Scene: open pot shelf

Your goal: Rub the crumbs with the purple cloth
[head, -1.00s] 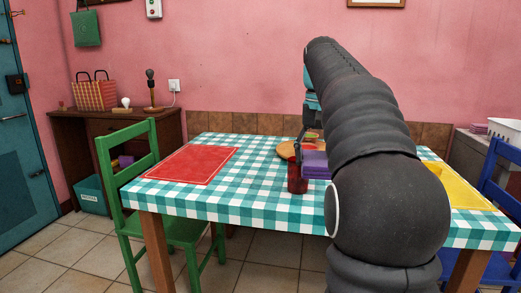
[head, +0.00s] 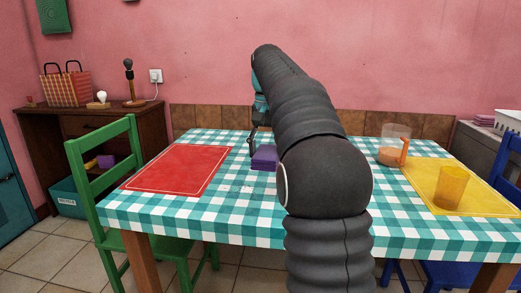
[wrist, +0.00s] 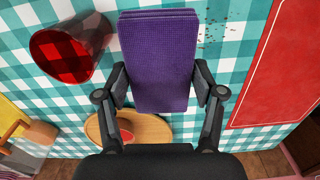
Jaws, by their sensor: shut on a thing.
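The purple cloth (wrist: 158,60) is a folded, flat pad held between the two fingers of my gripper (wrist: 160,82) in the wrist view. In the head view, the cloth (head: 264,157) shows left of my arm, below my gripper (head: 251,142). The crumbs (wrist: 215,32) are small brown specks on the checked tablecloth, just right of the cloth's far end in the wrist view. In the head view they are faint specks (head: 238,188) near the red mat. I cannot tell whether the cloth touches the table.
A round wooden board (wrist: 150,128) lies near my gripper. The red mat (head: 180,168) is left of the crumbs. A pitcher (head: 393,150) and yellow cup (head: 451,186) stand at the right.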

